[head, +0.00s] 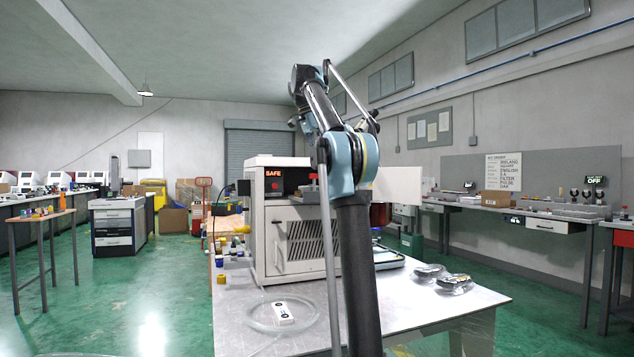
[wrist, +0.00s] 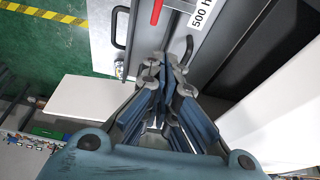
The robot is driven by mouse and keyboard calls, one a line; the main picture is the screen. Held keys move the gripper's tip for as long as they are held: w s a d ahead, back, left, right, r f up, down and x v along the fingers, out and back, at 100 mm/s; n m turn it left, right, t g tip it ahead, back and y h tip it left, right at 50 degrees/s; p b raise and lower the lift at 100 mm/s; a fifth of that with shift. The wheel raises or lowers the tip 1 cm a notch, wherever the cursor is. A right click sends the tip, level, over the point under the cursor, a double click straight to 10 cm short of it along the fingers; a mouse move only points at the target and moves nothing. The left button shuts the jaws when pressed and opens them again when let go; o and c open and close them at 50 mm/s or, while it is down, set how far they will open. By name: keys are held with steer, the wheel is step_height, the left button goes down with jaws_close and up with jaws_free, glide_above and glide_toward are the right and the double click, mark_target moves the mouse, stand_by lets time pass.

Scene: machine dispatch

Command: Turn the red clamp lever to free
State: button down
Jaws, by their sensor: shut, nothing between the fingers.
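A machine with a light grey housing (head: 291,243) and a lit red SAFE sign (head: 272,173) stands on the table, partly behind my arm. In the wrist view a short red bar (wrist: 156,12), which looks like the red clamp lever, is cut off by the top edge. It lies beside a white label reading "500 h" (wrist: 201,13). My gripper (wrist: 166,62) is shut and empty, its tips below the red bar in the picture and apart from it. A dark bent handle (wrist: 186,49) is just right of the tips. My gripper cannot be made out in the head view.
On the metal table (head: 400,315) lie a clear round dish (head: 255,322) with a white tag (head: 284,312), and two wrapped dark items (head: 453,282) at the right. A dark handle (wrist: 119,27) sticks out left of my gripper.

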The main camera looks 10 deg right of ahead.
steer(key=shift+m, duration=0.3)
steer(key=x, duration=0.3)
steer(key=w+x, duration=0.1)
steer(key=x, duration=0.5)
steer(key=shift+w+d+f, duration=0.2)
steer(key=shift+f, duration=0.1)
steer(key=a, duration=0.2)
steer(key=shift+s+a+r, duration=0.15)
steer(key=shift+s+a, duration=0.1)
steer(key=shift+a, duration=0.15)
steer(key=shift+s+a, duration=0.15)
steer(key=shift+a, duration=0.5)
